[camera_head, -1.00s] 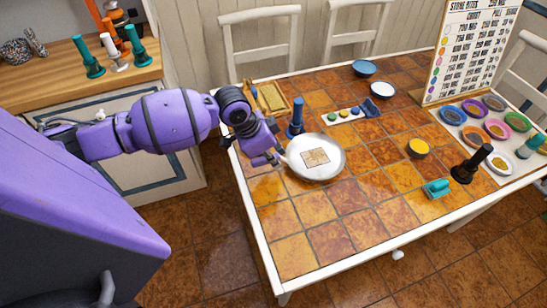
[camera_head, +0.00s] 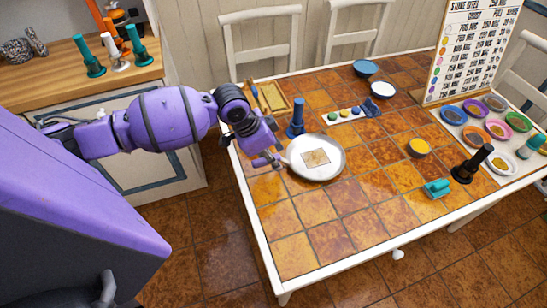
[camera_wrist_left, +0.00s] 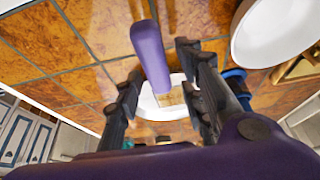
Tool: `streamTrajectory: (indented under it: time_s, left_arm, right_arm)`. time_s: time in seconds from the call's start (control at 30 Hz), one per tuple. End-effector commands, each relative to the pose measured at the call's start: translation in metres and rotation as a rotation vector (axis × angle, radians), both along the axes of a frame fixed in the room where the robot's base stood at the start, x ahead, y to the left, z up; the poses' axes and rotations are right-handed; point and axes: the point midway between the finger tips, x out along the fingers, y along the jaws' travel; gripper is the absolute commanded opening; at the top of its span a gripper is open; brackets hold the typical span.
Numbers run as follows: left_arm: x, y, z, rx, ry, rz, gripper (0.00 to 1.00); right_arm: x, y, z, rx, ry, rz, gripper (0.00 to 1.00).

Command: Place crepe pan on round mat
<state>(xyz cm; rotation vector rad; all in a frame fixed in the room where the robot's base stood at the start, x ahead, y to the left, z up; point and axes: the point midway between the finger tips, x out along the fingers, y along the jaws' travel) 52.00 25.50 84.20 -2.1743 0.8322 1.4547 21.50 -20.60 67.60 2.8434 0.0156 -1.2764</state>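The crepe pan (camera_head: 333,168), a pale round disc with a brownish square patch in its middle, lies flat on the tiled table. In the wrist view, a pale round piece with the same patch (camera_wrist_left: 168,98) shows behind my fingers. My left gripper (camera_head: 275,160) is at the pan's left side. In the wrist view my left gripper (camera_wrist_left: 160,85) has its fingers apart. A purple bar like a handle (camera_wrist_left: 150,55) runs between them; I see gaps beside it. I cannot pick out a separate round mat. My right gripper is out of view.
A blue upright tool (camera_head: 296,120) stands just behind the pan, and a wooden tray (camera_head: 273,108) lies at the back left.

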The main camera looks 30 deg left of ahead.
Motion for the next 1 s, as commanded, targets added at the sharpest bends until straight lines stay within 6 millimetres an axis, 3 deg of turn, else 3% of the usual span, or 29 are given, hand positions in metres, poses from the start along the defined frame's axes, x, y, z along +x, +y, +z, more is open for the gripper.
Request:
streamTrajectory:
  time_s: [0.3, 0.5, 1.0]
  left_arm:
    - [-0.019, 0.018, 0.065, 0.003, -0.004, -0.001, 0.36]
    - [-0.028, 0.026, 0.093, 0.001, -0.001, 0.001, 0.36]
    - [-0.032, 0.028, 0.102, -0.001, 0.002, -0.001, 0.36]
  right_arm:
    - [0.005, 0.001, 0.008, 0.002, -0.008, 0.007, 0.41]
    - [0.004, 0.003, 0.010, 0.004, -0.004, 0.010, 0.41]
    - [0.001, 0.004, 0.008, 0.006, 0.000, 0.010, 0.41]
